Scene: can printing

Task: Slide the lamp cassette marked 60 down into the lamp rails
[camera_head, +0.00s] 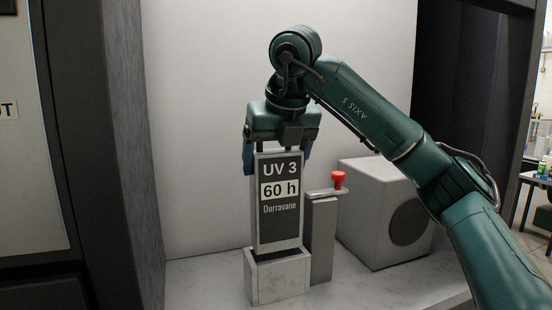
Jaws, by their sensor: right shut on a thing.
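My right gripper (278,150) points down from above and is shut on the top of the cassette. My left gripper is not in view.
A grey post (319,240) with a red knob (338,180) on its arm stands close to the right of the holder. A grey box with a round dark opening (390,205) is behind it to the right. A dark wall panel (110,140) bounds the left side.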

